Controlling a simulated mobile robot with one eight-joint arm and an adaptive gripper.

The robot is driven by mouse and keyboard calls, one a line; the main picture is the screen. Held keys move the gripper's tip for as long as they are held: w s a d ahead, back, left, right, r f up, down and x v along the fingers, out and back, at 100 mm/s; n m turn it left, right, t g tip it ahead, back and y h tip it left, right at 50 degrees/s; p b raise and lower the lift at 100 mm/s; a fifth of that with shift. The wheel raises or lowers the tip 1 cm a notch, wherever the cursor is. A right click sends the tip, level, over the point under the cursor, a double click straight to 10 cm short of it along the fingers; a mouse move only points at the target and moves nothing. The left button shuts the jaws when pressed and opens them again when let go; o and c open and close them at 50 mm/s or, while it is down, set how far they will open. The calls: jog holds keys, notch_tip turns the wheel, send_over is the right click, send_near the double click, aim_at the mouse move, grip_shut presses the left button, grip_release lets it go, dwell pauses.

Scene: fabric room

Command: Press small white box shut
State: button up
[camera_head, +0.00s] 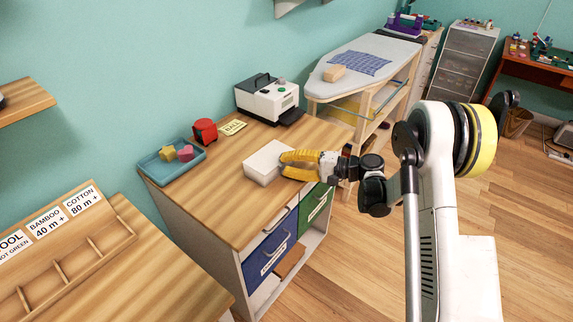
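The small white box (262,164) sits on the wooden cabinet top, near its front right. Its top looks flat, but at this size I cannot tell whether the lid is fully shut. My gripper (284,164) has yellow fingers and reaches in from the right, at the right side of the box. The fingers show a gap between them and their tips overlap the box's right edge in the picture. I cannot tell whether they touch it. The fingers hide part of the box's right side.
A blue tray (160,175) with small coloured pieces, a red object (205,131), a yellow card (233,127) and a white and black machine (268,100) stand behind the box. An ironing board (325,88) is beyond. The cabinet top's front left (215,215) is clear.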

jog(key=shift+d, duration=0.1)
jog(key=v, duration=1.2)
jog(key=shift+r, duration=0.1)
